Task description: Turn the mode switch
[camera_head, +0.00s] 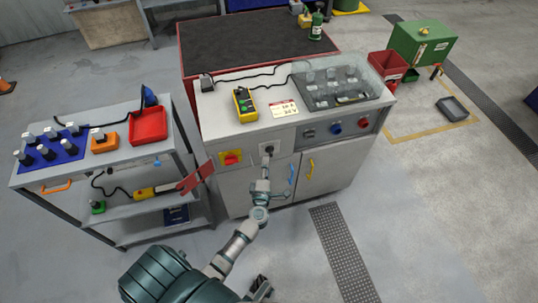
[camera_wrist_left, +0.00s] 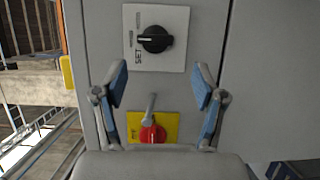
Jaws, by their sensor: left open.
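The mode switch is a black rotary knob (camera_wrist_left: 155,38) on a pale plate with SET lettering, near the top of the left wrist view. In the head view the black knob (camera_head: 268,150) is on the front of the grey console. My left gripper (camera_head: 266,172) is just in front of the panel near it. In the left wrist view its two blue-padded fingers (camera_wrist_left: 160,84) are spread, with nothing between them. The knob appears beyond the fingertips, apart from them.
A red rotary switch (camera_head: 231,158) on a yellow plate is left of the knob. A cart (camera_head: 48,174) with a red tray (camera_head: 148,125) stands left.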

